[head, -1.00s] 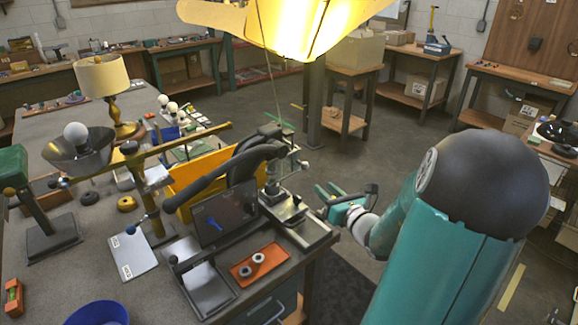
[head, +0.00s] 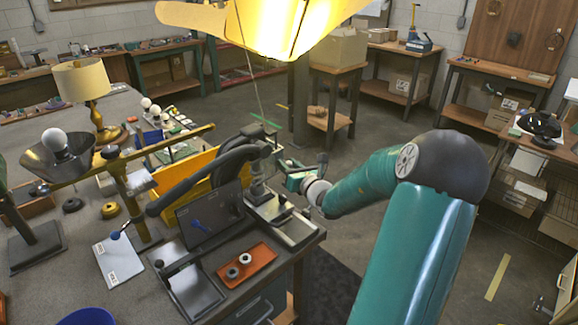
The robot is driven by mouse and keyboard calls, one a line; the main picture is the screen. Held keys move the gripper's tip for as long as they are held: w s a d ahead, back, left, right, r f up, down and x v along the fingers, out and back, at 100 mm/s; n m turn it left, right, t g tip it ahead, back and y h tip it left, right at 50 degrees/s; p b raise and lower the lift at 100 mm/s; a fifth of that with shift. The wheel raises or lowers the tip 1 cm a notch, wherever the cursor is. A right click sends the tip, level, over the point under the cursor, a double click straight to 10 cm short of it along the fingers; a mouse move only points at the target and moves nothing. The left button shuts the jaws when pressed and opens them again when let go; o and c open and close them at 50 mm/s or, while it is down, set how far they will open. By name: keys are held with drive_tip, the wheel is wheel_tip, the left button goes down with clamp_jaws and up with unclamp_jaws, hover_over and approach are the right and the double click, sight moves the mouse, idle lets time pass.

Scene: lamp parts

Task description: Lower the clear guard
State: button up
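A black-handled bench machine (head: 262,192) with a metal base stands at the right end of the near workbench. A dark, see-through-looking panel (head: 208,218) stands tilted at its left, with a blue piece showing on or through it. I cannot tell for sure whether this panel is the clear guard. My gripper (head: 288,172) is at the end of my teal arm, just right of the machine's upper part and pointing left. Its fingers are small and partly overlap the machine, so I cannot tell whether they touch it, or whether they are open or shut.
An orange tray (head: 246,264) with two small rings lies in front of the machine. A grey flat tray (head: 190,290) and a white card (head: 118,260) lie left of it. A yellow bin (head: 183,180) stands behind. A bright yellow lamp shade hangs overhead. Floor beyond is open.

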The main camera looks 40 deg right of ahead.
drive_tip(key=shift+c, duration=0.4)
clamp_jaws()
wheel_tip(320, 180, down, 10)
drive_tip(key=shift+o, duration=0.4)
unclamp_jaws()
drive_tip(key=shift+w+f, duration=0.1)
drive_tip(key=s+a, duration=0.2)
drive_tip(key=s, duration=1.1)
drive_tip(key=shift+s+a, duration=0.2)
drive_tip(key=shift+s, duration=0.2)
